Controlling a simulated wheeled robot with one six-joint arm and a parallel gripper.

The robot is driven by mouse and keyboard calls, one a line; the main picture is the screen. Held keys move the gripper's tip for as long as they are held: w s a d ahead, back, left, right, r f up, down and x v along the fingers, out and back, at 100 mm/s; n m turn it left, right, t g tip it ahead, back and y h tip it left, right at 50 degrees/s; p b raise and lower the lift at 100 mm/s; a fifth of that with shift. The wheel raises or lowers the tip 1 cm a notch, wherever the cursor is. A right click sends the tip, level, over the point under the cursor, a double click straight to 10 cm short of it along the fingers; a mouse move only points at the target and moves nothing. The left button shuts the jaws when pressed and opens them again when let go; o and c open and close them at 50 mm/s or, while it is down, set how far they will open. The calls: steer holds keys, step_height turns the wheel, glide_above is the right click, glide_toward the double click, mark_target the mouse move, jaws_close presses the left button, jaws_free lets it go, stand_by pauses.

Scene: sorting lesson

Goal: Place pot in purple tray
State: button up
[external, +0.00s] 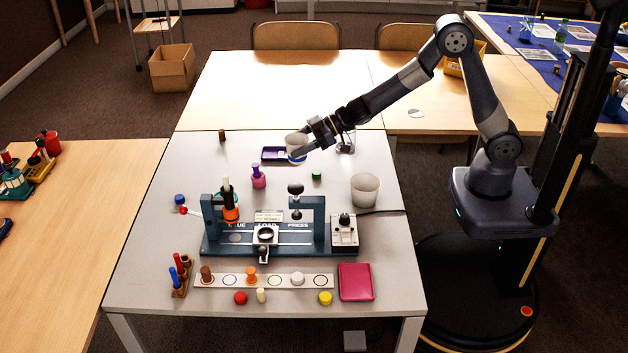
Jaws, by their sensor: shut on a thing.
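The purple tray (268,159) lies flat toward the back middle of the grey table. My gripper (304,144) reaches in from the right and is shut on a small whitish pot (295,140) with blue near its bottom. The pot looks upright and overlaps the right part of the tray in the picture. I cannot tell whether the pot hangs above the tray or touches it. The pot and fingers hide the tray's right end.
A blue press (265,244) fills the middle of the table. A pink-purple bottle (258,179) and a green cap (316,175) stand in front of the tray. A larger white cup (365,190) stands at the right. The table's back left is mostly clear.

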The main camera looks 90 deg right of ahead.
steer(key=w+d+m+h, duration=0.2)
steer(key=w+d, duration=0.1)
steer(key=d, duration=0.6)
steer(key=w+d+m+h, duration=0.1)
steer(key=w+d+h, duration=0.15)
steer(key=d, duration=0.65)
steer(key=b, duration=0.1)
glide_above(281, 154)
steer(key=shift+t+y, duration=0.3)
steer(key=shift+y, duration=0.15)
step_height(281, 154, down, 6)
steer(key=shift+f, duration=0.15)
steer(key=shift+f+b, duration=0.7)
steer(key=shift+f, duration=1.4)
steer(key=shift+f, duration=0.15)
steer(key=o, duration=0.9)
steer(key=shift+o, duration=0.2)
